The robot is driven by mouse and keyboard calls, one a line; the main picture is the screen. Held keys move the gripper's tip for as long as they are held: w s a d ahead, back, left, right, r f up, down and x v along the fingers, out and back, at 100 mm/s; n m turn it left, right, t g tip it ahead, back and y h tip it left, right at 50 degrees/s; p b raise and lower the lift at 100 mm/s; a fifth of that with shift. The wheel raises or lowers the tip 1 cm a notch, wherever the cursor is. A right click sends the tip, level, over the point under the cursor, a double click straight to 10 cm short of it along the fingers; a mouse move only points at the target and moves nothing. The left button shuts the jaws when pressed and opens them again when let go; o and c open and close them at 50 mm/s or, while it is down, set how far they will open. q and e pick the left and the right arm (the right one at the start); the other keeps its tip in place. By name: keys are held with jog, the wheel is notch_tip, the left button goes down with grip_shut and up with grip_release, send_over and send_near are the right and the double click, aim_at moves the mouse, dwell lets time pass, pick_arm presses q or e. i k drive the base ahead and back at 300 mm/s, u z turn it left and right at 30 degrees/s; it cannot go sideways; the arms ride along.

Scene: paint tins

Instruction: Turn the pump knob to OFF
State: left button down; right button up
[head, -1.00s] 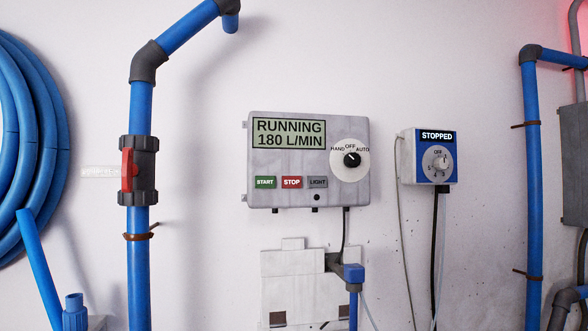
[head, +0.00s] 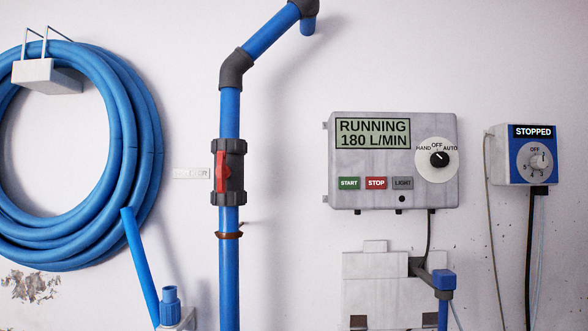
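A grey control box (head: 345,180) hangs on the wall right of centre. Its display (head: 373,133) reads RUNNING 180 L/MIN. A black knob (head: 439,160) sits on a round white dial (head: 433,175) marked HAND, OFF and AUTO. The knob's small white mark is too fine to read surely. Green START (head: 349,184), red STOP (head: 376,183) and grey LIGHT (head: 402,183) buttons sit below the display. A smaller blue and white box (head: 512,172) on the right reads STOPPED and has a grey knob (head: 537,161) with OFF and numbers. Neither gripper is in view.
A blue pipe (head: 229,270) with a red-handled valve (head: 222,171) runs up the wall left of the control box. A coiled blue hose (head: 145,140) hangs at the far left. Cables hang below both boxes. The wall between pipe and control box is mostly clear.

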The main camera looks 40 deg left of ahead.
aim_at(439, 159)
jog(key=u, duration=2.1)
jog(key=k, duration=0.95)
jog(key=z, duration=1)
jog(key=i, duration=1)
jog(key=u, duration=0.05)
